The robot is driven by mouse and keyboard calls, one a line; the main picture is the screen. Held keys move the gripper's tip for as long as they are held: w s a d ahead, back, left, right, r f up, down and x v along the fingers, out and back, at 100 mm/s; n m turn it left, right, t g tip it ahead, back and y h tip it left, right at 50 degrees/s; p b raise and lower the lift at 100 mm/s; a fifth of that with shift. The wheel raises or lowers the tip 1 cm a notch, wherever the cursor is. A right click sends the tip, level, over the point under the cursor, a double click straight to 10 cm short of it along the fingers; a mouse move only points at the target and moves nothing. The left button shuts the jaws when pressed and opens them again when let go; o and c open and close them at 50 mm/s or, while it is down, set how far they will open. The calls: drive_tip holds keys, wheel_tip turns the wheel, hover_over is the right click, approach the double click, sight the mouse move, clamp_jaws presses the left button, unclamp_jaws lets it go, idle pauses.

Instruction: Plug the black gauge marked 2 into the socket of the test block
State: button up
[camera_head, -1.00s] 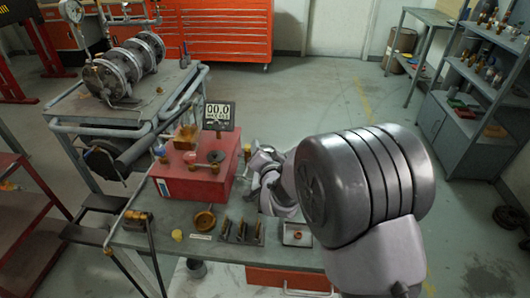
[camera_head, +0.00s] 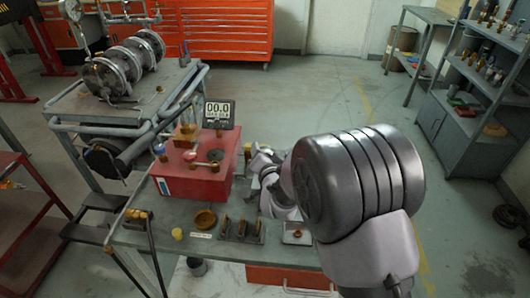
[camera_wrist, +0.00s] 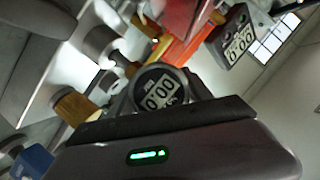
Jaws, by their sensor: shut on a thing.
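A round black gauge (camera_wrist: 160,92) with a lit display of zeros is at the jaws of my gripper (camera_wrist: 158,115) in the wrist view. My gripper is shut on it. I cannot make out a mark 2 on it, and its lower end is hidden. The red test block (camera_head: 190,184) stands on the bench in the head view, with a black display (camera_head: 219,114) reading 00.0 at its back. My wrist is just right of the block. My arm hides the jaws and the held gauge in the head view. I cannot make out the socket clearly.
In the head view, a brass dish (camera_head: 204,219), a rack of dark upright pieces (camera_head: 240,231) and a small tray (camera_head: 297,233) lie along the bench front. A pipe assembly (camera_head: 122,67) stands on the trolley behind left.

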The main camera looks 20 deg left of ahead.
drive_tip(key=shift+f, duration=0.5)
drive_tip(key=shift+f, duration=0.35)
drive_tip(key=shift+f, duration=0.3)
drive_tip(key=o, duration=1.6)
drive_tip(key=shift+o, duration=0.2)
drive_tip(key=p+v, duration=0.2)
drive_tip(key=v, duration=1.5)
drive_tip(key=shift+s+p, duration=0.2)
drive_tip(key=shift+p, duration=0.2)
drive_tip(key=shift+d, duration=0.15)
